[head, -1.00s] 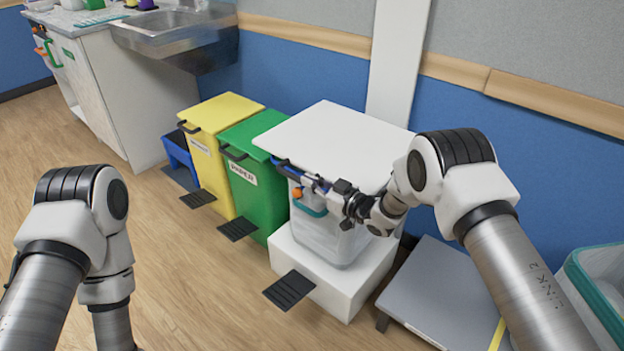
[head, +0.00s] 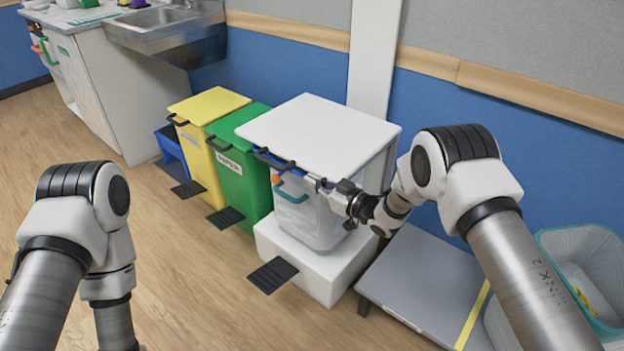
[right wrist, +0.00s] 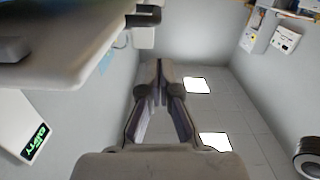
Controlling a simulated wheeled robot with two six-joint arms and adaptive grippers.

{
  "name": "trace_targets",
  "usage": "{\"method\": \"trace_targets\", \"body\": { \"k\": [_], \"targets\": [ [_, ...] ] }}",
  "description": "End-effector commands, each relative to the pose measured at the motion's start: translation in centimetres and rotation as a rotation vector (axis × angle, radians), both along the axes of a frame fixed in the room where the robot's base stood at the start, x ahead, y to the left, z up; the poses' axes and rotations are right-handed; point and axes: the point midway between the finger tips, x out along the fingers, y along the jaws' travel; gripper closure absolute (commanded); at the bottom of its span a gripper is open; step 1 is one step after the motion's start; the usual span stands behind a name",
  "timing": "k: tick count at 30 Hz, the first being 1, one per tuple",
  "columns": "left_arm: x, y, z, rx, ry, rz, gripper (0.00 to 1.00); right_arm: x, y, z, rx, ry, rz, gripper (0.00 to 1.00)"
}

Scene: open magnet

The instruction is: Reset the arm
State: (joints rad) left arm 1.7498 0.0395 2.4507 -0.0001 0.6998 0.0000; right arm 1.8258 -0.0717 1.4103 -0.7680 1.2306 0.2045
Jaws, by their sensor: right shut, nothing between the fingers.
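My right gripper (head: 322,186) is at the front right edge of the white-lidded bin (head: 325,130), just below the lid's rim. In the right wrist view its fingers (right wrist: 160,70) are together and empty, and the lid's underside (right wrist: 60,75) is at the upper left, apart from the fingers. My right arm reaches in from the right and is bent at the elbow. My left arm stands at the left with its forearm pointing down. Its gripper is out of the picture.
A green bin (head: 243,180) and a yellow bin (head: 203,145) stand left of the white-lidded bin. The white-lidded bin rests on a white block (head: 318,265). A grey platform (head: 425,280) and a teal-rimmed container (head: 598,240) are at the right. The floor at the left is clear.

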Motion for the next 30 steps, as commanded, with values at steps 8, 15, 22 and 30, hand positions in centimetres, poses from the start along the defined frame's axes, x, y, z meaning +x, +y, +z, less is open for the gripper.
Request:
{"method": "trace_targets", "body": {
  "k": [8, 15, 22, 30],
  "targets": [
    [0.1, 0.0, 0.0, 0.0, -0.001, 0.001, 0.68, -1.1, -1.1, -2.1, 0.004, 0.05, -0.019, 1.0],
    [0.0, 0.0, 0.1, 0.0, -0.001, 0.001, 0.68, -12.6, -7.9, -14.8, -0.045, 0.529, -0.293, 1.0],
    [0.0, 0.0, 0.1, 0.0, -0.001, 0.001, 0.68, -28.9, -13.8, -21.8, -0.216, 1.011, -0.55, 1.0],
    [0.0, 0.0, 0.1, 0.0, -0.001, 0.001, 0.68, -43.5, -17.3, -21.8, -0.408, 1.389, -0.7, 1.0]
  ]
}}
